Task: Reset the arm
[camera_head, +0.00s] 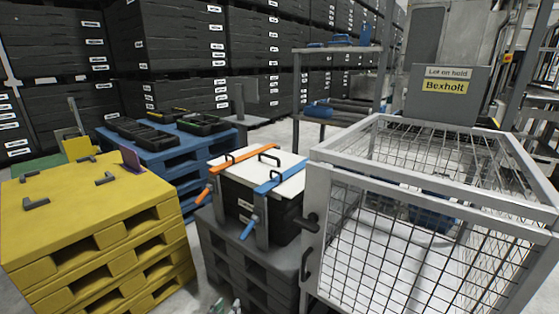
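Only a small grey-green tip of what appears to be my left gripper (228,306) shows at the bottom edge, in front of the dark pallet stack. Most of it is cut off by the frame, so I cannot tell whether it is open or shut. Nothing held shows there. My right gripper is not in view.
A black crate with a white lid (262,172), orange and blue straps, stands on dark pallets (245,262). Yellow pallets (75,215) stand left, blue pallets (165,158) behind. A wire cage (335,170) with black handles fills the right. Clear floor is narrow.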

